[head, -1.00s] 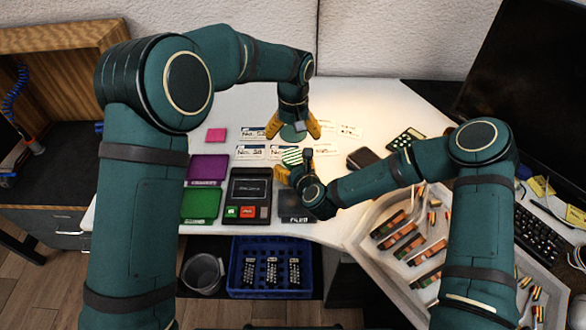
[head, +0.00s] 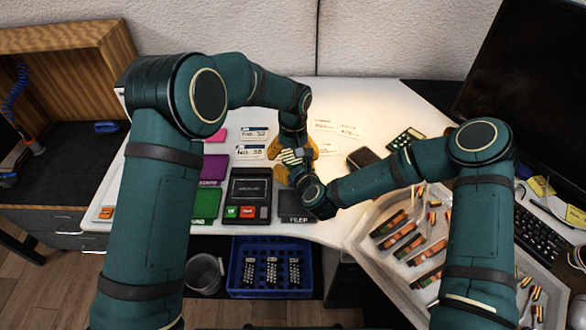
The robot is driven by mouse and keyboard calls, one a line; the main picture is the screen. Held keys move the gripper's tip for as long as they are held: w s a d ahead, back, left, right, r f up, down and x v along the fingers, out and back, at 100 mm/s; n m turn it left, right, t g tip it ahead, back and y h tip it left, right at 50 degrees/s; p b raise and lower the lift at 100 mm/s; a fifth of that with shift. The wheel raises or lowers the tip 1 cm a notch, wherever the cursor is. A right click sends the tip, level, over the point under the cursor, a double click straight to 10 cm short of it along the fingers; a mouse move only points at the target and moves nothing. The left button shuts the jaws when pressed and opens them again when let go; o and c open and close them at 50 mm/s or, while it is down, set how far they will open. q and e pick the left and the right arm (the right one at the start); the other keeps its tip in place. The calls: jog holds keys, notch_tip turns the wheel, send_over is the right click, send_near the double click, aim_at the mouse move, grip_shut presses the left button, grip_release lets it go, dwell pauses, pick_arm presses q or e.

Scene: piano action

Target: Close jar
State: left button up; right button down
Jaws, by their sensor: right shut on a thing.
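A small green-and-white striped thing, which looks like the jar (head: 290,157), shows between my two grippers above the middle of the white table. My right gripper (head: 287,170) is shut on it from the near side, and its dark arm link hides part of the grip. My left gripper (head: 294,149) is just behind and above it, with yellow fingers on both sides, close to the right gripper. A green disc like a lid, seen earlier between the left fingers, is hidden now. I cannot tell whether lid and jar touch.
On the white table (head: 350,95) lie name cards (head: 250,152), a dark device (head: 249,187), coloured pads and a dark brown case (head: 363,158). A pale tray (head: 366,250) holds several parts at right. A monitor (head: 530,80) stands behind it.

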pick_arm(q)
jog(key=shift+f, duration=0.1)
jog(key=c, duration=1.3)
jog(key=m, duration=0.3)
jog(key=o, duration=1.2)
